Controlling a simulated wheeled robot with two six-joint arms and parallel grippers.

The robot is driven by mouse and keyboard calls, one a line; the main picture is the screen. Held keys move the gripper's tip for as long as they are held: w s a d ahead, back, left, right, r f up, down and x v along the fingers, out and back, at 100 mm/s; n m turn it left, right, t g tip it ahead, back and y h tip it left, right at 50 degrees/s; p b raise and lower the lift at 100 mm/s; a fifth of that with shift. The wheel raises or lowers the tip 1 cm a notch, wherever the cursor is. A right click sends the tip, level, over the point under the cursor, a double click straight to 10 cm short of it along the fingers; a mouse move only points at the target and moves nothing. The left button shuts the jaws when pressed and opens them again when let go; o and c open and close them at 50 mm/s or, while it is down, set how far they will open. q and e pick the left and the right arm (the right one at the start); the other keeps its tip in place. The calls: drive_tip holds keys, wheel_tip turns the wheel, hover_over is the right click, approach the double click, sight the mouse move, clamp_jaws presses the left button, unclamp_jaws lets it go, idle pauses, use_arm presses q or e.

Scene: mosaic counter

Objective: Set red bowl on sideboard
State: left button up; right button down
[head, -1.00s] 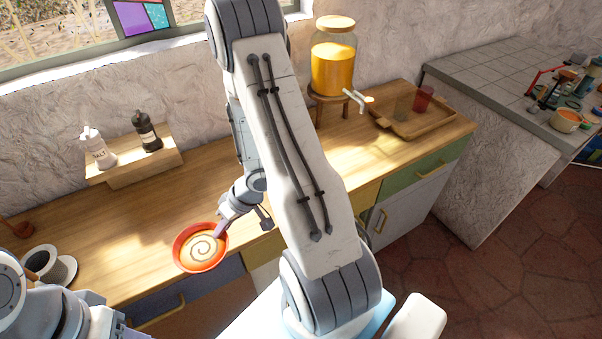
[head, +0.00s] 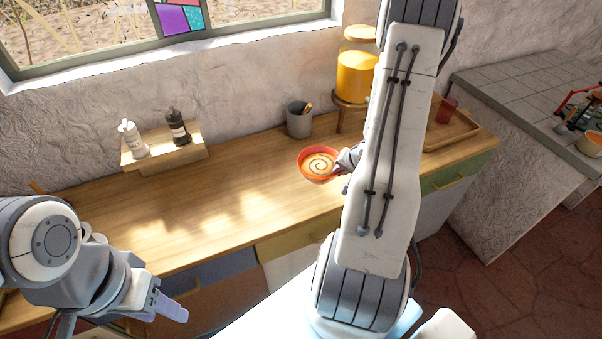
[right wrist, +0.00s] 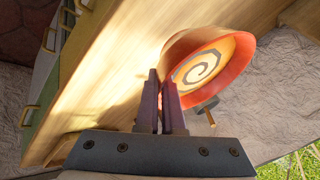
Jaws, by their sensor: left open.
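The red bowl (head: 318,164), with a dark spiral on its cream inside, shows over the middle of the wooden sideboard (head: 225,185). My right gripper (head: 345,160) is at the bowl's right side, partly hidden behind my right arm. In the right wrist view, the right gripper (right wrist: 162,105) has its fingers close together on the rim of the red bowl (right wrist: 213,62). I cannot tell whether the bowl's base touches the wood. My left gripper (head: 165,305) is open and empty, low at the left, in front of the sideboard.
A grey cup (head: 299,121) stands behind the bowl, near a juice dispenser (head: 356,75). A wooden tray (head: 452,132) lies to the right. A small shelf (head: 165,153) holds two bottles at the back left. The wood left of the bowl is mostly clear.

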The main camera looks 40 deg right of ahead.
sight(312, 168)
drive_tip(key=w+a+f, duration=0.1)
drive_tip(key=w+f, duration=0.1)
drive_tip(key=w, duration=0.1)
drive_tip(key=w+a+f+p, duration=0.1)
drive_tip(key=w+f, duration=0.1)
drive_tip(key=w, duration=0.1)
drive_tip(key=w+a+f, duration=0.1)
drive_tip(key=w+f, duration=0.1)
drive_tip(key=w, duration=0.2)
drive_tip(key=shift+p, duration=0.3)
wheel_tip(312, 168, down, 4)
drive_tip(key=shift+r+p, duration=0.25)
drive_tip(key=shift+p, duration=0.45)
drive_tip(key=shift+f, duration=0.25)
drive_tip(key=shift+d, duration=0.1)
drive_tip(key=shift+f, duration=0.1)
drive_tip(key=shift+f, duration=0.1)
drive_tip(key=c, duration=1)
unclamp_jaws()
drive_tip(key=shift+c, duration=0.2)
